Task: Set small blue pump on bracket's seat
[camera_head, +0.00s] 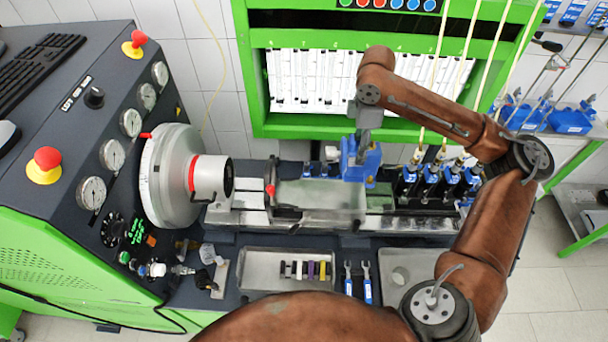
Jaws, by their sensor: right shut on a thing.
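The small blue pump (372,160) is at the back of the testbench, right of centre, below the green-framed gauge panel. My right gripper (361,150) reaches down from above and is shut on the pump's upper part. The gripper's fingers hide part of the pump. The pump looks upright. I cannot clearly make out the bracket or its seat; the area under the pump is crowded, and I cannot tell whether the pump touches anything there. My left gripper is not in view.
A large grey chuck wheel (170,178) stands at left. Several blue-and-black injectors (430,185) with hoses stand right of the pump. A clear cover (318,198) is in front. A tray (262,268) and two blue-handled tools (367,288) lie nearer.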

